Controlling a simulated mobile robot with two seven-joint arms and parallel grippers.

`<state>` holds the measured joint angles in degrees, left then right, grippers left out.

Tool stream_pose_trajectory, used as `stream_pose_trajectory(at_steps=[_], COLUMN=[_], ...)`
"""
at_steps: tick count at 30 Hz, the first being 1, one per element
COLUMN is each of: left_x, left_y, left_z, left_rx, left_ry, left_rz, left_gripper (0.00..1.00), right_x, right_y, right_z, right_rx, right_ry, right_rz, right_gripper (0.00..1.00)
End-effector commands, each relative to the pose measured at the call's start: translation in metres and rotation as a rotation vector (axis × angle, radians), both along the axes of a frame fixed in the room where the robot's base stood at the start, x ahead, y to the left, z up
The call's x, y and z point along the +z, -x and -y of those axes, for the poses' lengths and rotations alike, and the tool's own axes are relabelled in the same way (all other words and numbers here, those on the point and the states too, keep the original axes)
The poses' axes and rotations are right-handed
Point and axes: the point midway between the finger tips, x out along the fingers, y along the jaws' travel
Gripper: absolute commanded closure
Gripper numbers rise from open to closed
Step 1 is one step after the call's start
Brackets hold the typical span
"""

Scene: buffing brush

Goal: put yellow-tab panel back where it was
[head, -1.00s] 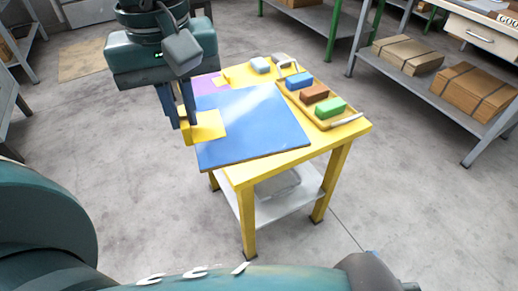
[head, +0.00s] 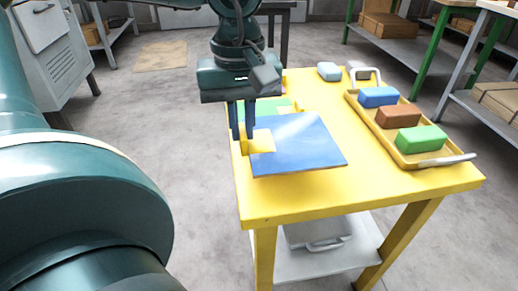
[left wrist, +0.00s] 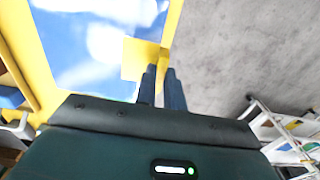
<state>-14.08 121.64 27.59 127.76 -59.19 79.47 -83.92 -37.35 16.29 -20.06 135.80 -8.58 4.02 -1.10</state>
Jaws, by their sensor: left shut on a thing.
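The blue panel (head: 303,147) has a yellow tab (head: 263,141) at its left corner. My left gripper (head: 243,138) is shut on the panel at this tab, over the left side of the yellow table (head: 370,190). The left wrist view shows the fingers (left wrist: 162,88) at the yellow tab (left wrist: 140,58), with the shiny blue panel (left wrist: 70,45) beyond. Whether the panel touches the tabletop or hangs just above it, I cannot tell. A green sheet (head: 275,105) shows behind the panel, partly hidden by it and my gripper. My right gripper is out of view.
A yellow tray (head: 437,158) with blue (head: 379,97), brown (head: 398,116) and green (head: 420,138) blocks stands at the table's right. A pale block (head: 329,71) lies at the back. The table's front is bare. A lower shelf (head: 290,262) holds a grey container.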

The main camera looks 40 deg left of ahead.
Motion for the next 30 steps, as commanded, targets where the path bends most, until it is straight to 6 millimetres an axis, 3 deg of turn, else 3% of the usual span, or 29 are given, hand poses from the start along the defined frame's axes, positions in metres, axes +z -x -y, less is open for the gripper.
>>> stream_pose_trajectory(at_steps=[1,7,14,26,27,30], left_x=[-0.013,-0.032,-0.068,-0.073,-0.072,-0.071], left_y=[0.000,0.000,0.000,0.000,0.000,0.000], left_z=[0.000,0.000,0.000,0.000,0.000,0.000], left_rx=[0.000,-0.001,-0.001,-0.001,-0.001,-0.001], left_ry=[0.001,0.001,0.000,0.000,0.000,0.001], left_rz=[-0.002,-0.001,-0.001,0.001,0.001,0.001], left_gripper=[1.00,1.00,1.00,1.00,0.88,0.80], right_x=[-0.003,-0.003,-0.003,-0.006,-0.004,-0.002], right_y=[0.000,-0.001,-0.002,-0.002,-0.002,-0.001], right_z=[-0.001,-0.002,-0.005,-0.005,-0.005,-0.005], right_rx=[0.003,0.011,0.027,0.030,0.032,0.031], right_ry=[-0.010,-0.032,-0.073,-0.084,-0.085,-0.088], right_rz=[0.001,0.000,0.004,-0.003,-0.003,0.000], right_gripper=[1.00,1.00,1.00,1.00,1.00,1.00])
